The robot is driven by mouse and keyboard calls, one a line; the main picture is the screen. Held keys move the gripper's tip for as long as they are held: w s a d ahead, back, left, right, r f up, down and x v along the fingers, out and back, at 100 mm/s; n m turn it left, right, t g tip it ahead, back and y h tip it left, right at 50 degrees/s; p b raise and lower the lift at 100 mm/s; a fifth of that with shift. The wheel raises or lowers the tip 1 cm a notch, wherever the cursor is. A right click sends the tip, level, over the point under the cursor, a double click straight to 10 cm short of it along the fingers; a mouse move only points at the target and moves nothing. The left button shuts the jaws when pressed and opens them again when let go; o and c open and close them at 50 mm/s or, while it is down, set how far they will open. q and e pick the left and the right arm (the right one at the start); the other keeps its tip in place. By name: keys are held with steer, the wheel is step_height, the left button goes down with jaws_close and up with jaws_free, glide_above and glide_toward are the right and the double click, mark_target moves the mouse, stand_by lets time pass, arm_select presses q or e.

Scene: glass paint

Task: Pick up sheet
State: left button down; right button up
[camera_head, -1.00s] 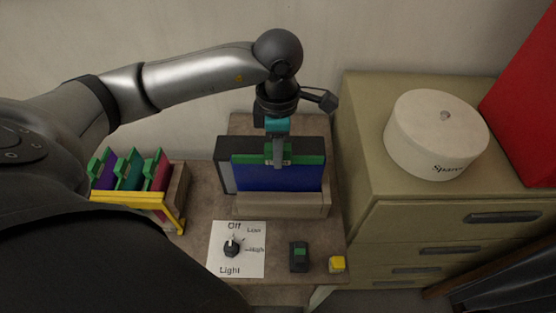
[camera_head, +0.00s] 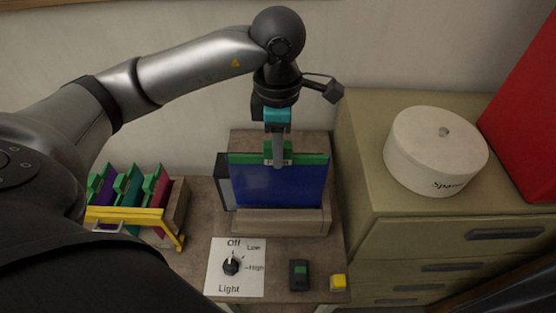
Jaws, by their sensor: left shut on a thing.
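A blue sheet (camera_head: 279,187) with a green top edge stands upright in the wooden stand on the table, seen in the head view. My left gripper (camera_head: 278,158) points down from above and is shut on the green tab at the middle of its top edge. The sheet's lower edge is hidden behind the front ledge of the stand (camera_head: 282,222). A dark panel (camera_head: 226,185) shows behind the sheet at the left. My right gripper is not in view.
A rack with a yellow bar (camera_head: 130,213) holds purple, teal and red sheets at the left. A light dial card (camera_head: 235,267), a green-buttoned switch (camera_head: 299,274) and a yellow button (camera_head: 338,283) lie in front. A drawer cabinet (camera_head: 400,212) carries a round box (camera_head: 436,150).

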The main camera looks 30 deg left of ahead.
arm_select(q)
step_height(320, 180, up, 11)
steer(key=shift+r+p, duration=0.1)
steer(key=shift+p, duration=0.55)
steer(key=shift+r+p, duration=0.45)
steer(key=shift+r, duration=1.25)
